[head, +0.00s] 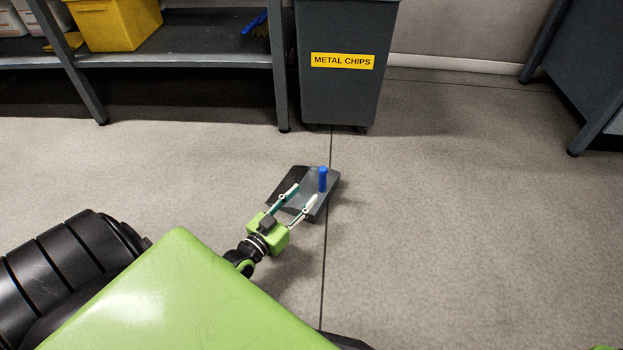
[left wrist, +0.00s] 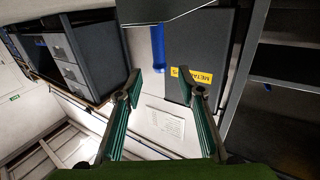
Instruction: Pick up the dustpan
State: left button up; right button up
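The dustpan (head: 289,184) lies on the floor, a dark grey pan with a blue handle (head: 322,179) standing upright from it. My left gripper (head: 305,192) is open and empty, low over the pan, its fingertips pointing toward the handle. In the left wrist view, which looks upside down, the blue handle (left wrist: 158,45) shows beyond the fingertips, roughly in line with the gap between the two fingers (left wrist: 167,88). The pan's dark edge (left wrist: 160,10) shows at the top there. The handle looks apart from both fingers.
A grey bin (head: 340,90) labelled METAL CHIPS stands behind the dustpan. A shelf (head: 190,62) with a yellow bin (head: 115,28) is at the back left. A dark bench (head: 590,75) is at the right. The floor around the dustpan is clear.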

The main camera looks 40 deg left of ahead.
aim_at(320, 180)
pick_arm(q)
jog(key=w+b, duration=0.2)
jog(key=w, duration=0.3)
jog(key=shift+w+f, duration=0.1)
jog(key=shift+f, duration=0.05)
jog(key=w+b, duration=0.4)
jog(key=shift+d+f, duration=0.1)
jog(key=shift+f, duration=0.1)
jog(key=shift+w+r+b, duration=0.15)
jog(key=shift+w+b, duration=0.2)
jog(key=shift+w, duration=0.3)
jog(key=shift+c, duration=0.4)
grip_shut()
jog(key=shift+r, duration=0.2)
